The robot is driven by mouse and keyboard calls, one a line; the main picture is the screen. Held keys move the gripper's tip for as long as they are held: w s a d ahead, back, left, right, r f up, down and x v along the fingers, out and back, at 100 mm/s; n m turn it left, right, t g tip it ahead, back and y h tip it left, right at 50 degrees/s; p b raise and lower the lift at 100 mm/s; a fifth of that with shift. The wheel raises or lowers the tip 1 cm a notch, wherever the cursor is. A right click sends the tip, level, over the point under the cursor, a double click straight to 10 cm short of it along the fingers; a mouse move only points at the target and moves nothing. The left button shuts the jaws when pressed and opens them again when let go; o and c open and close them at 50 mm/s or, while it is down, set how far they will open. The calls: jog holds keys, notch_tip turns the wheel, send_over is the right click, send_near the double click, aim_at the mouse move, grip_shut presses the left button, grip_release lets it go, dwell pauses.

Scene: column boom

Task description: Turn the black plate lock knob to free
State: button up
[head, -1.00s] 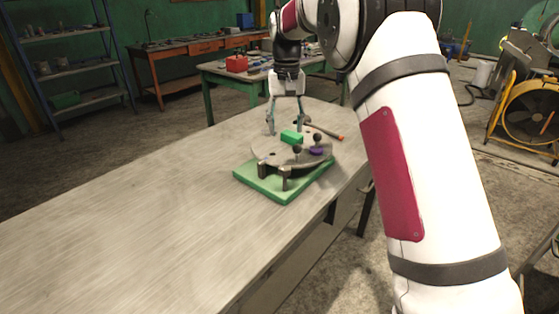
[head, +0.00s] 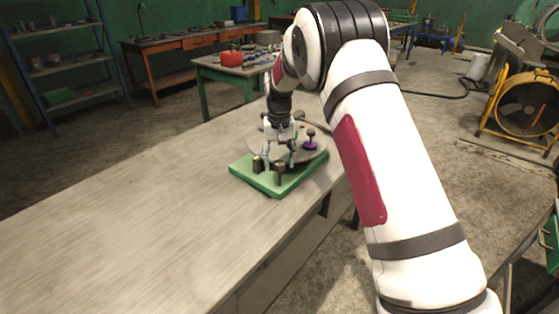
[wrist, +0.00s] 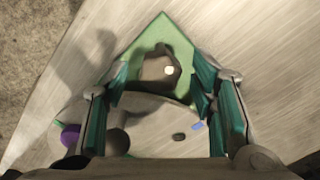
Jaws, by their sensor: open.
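A fixture with a green square base (head: 245,172) and a round grey plate (head: 318,155) stands on the table. In the wrist view, a dark knob-like block (wrist: 153,70) with a pale spot on top sits at the base's corner, between my fingers; it looks like the black plate lock knob, but I cannot read its setting. My gripper (head: 279,166) is open and points down over this near side of the fixture. In the wrist view, my gripper's fingers (wrist: 160,88) stand apart on either side of the block, with no clear contact.
A purple knob (head: 310,145) and a dark ball-topped knob (head: 310,132) stand on the plate. A small blue piece (wrist: 197,126) lies beside a dark slot on it. The wooden table (head: 130,220) is clear to the left.

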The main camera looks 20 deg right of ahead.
jog(key=shift+f, duration=0.1)
jog(key=c, duration=1.1)
jog(key=shift+c, duration=0.2)
jog(key=shift+n, duration=0.3)
jog(key=n+b, duration=0.2)
jog(key=shift+n, duration=0.4)
jog(key=n+b, duration=0.2)
jog(key=n, duration=0.7)
jog(key=shift+n+b, duration=0.4)
jog(key=n, duration=0.4)
jog(key=shift+n, duration=0.3)
